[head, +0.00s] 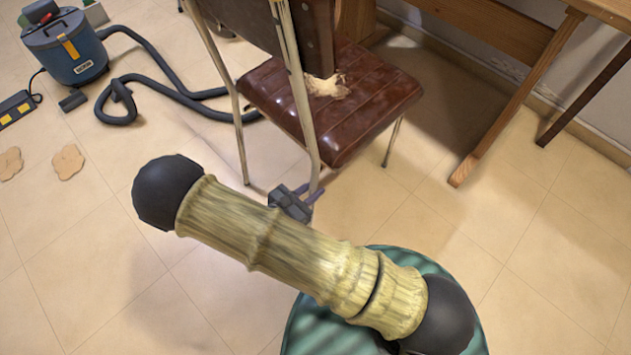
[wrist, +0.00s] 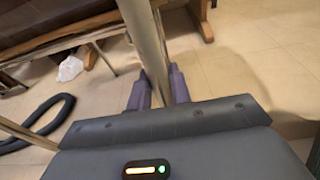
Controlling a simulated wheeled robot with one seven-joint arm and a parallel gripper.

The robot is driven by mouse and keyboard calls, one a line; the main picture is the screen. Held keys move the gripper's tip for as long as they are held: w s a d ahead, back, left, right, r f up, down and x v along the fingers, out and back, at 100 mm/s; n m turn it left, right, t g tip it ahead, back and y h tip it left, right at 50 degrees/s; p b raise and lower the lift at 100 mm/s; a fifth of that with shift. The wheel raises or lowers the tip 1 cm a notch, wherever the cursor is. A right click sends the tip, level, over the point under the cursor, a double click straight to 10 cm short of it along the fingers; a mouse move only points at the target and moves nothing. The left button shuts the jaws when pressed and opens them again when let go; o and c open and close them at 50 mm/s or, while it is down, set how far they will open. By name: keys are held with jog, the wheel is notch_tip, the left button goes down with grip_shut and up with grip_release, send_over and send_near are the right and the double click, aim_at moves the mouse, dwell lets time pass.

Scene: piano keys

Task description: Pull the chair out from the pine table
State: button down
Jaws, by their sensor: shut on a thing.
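The chair (head: 352,92) has a dark red-brown padded seat, a dark backrest and pale metal legs. A torn patch on the seat shows pale stuffing. My gripper (head: 313,193) is at the chair's near metal upright, low beside the seat. In the wrist view my gripper (wrist: 157,92) has its two purple-grey fingers on either side of the metal tube (wrist: 147,45), shut on it. The pine table (head: 500,30) stands at the upper right, with its wooden leg (head: 515,105) on the floor. My arm hides part of the floor in the head view.
A blue vacuum cleaner (head: 65,45) stands at the upper left, its dark hose (head: 165,85) running over the floor towards the chair. A power strip (head: 17,107) and tan flat pieces (head: 68,162) lie at the left. Tiled floor is clear at lower left and right.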

jog(key=shift+s+a+f, duration=0.1)
jog(key=shift+s+a, duration=0.1)
jog(key=shift+s, duration=0.75)
jog(key=shift+s+p, duration=0.1)
jog(key=shift+p, duration=0.2)
jog(key=shift+s+a+p, duration=0.25)
jog(key=shift+s+p, duration=0.05)
jog(key=shift+s, duration=0.6)
jog(key=shift+s+a+p, duration=0.25)
jog(key=shift+s+p, duration=0.1)
jog(key=shift+s, duration=0.6)
jog(key=c, duration=1)
grip_release()
jog(key=shift+w, duration=0.1)
